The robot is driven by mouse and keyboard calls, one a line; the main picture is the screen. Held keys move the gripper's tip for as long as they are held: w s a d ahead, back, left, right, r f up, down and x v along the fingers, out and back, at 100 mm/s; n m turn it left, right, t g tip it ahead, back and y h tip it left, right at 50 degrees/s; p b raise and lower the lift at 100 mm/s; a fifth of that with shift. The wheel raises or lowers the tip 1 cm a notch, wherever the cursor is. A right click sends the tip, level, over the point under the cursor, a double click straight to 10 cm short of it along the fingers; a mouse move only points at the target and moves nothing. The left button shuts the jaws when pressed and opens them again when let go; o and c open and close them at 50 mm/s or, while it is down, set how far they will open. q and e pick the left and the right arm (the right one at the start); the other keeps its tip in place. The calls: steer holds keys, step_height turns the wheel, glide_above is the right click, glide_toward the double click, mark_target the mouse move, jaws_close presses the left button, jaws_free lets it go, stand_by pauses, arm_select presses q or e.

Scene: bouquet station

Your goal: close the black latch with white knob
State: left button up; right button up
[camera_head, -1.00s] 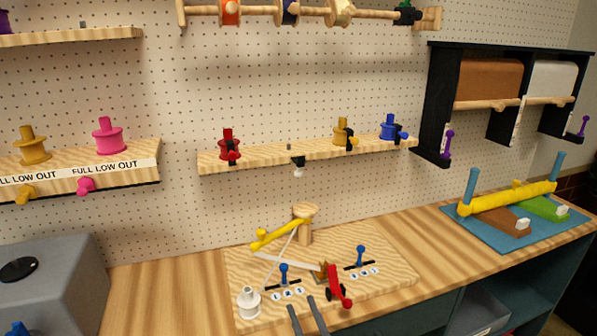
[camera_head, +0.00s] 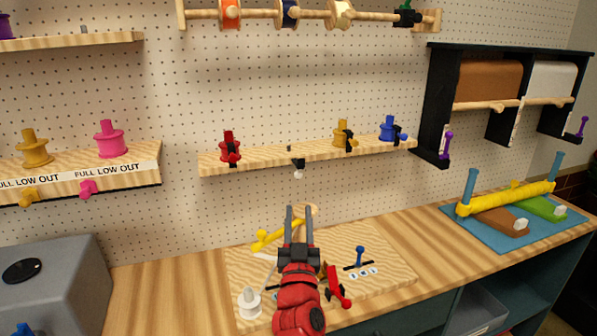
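The black latch (camera_head: 299,162) with a white knob (camera_head: 298,174) sits on the front edge of the wooden wall shelf (camera_head: 260,160), between the red spool and the yellow spool. The knob hangs just below the shelf edge. My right gripper (camera_head: 299,209) is below the latch, above the wooden board on the bench, with its fingers pointing up toward the shelf. Its two dark fingers are apart with nothing between them. It does not touch the latch. My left gripper is not in view.
Below, the wooden board (camera_head: 395,262) carries a yellow lever (camera_head: 270,238), a red lever (camera_head: 338,287) and a white spool (camera_head: 249,301). The wall below the shelf is clear.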

mark_target(298, 172)
steer(key=p+x, duration=0.1)
steer(key=x, duration=1.1)
jaws_close()
